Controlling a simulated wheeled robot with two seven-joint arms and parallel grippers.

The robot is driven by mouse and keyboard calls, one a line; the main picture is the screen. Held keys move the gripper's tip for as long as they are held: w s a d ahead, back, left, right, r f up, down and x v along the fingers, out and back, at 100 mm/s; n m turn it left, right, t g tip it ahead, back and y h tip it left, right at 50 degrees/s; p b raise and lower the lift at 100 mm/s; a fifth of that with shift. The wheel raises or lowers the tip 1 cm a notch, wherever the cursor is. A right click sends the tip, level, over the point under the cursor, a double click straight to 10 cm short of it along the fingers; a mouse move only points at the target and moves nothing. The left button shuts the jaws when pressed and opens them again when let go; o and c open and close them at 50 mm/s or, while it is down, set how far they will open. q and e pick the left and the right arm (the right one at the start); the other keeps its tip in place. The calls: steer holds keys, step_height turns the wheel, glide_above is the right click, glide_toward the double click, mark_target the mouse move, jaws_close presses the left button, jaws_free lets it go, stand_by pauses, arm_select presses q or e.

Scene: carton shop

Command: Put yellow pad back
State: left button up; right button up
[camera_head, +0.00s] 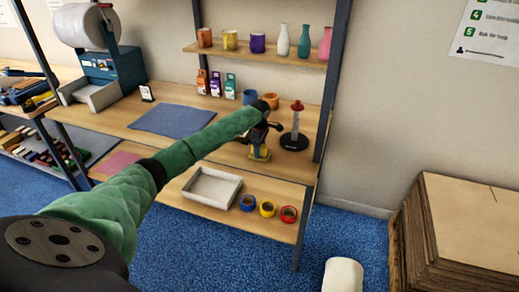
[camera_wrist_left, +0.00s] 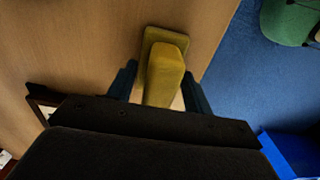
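The yellow pad (camera_head: 259,154), a block with a wider base, is at the front right edge of the wooden table, under my left gripper (camera_head: 262,140). In the left wrist view, the yellow pad (camera_wrist_left: 165,72) is between the two dark fingers of my left gripper (camera_wrist_left: 163,82). The fingers are close to its sides, with narrow gaps showing nearer the palm. Whether the fingertips press on it cannot be told. My left arm hides part of the table in the head view. My right gripper is not in view.
A black stand with a red top (camera_head: 295,128) is right beside my left gripper. Orange and blue cups (camera_head: 270,100) stand behind it. A blue-grey mat (camera_head: 172,120) lies left. A white tray (camera_head: 212,187) and tape rolls (camera_head: 267,209) sit on the lower shelf. Cardboard (camera_head: 455,225) is stacked right.

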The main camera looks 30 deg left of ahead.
arm_select(q)
steer(key=shift+r, duration=0.25)
steer(key=shift+r+b, duration=0.35)
steer(key=shift+r, duration=0.05)
step_height(320, 180, up, 10)
steer(key=b, duration=0.3)
steer(key=shift+f, duration=0.15)
steer(key=shift+r, duration=0.6)
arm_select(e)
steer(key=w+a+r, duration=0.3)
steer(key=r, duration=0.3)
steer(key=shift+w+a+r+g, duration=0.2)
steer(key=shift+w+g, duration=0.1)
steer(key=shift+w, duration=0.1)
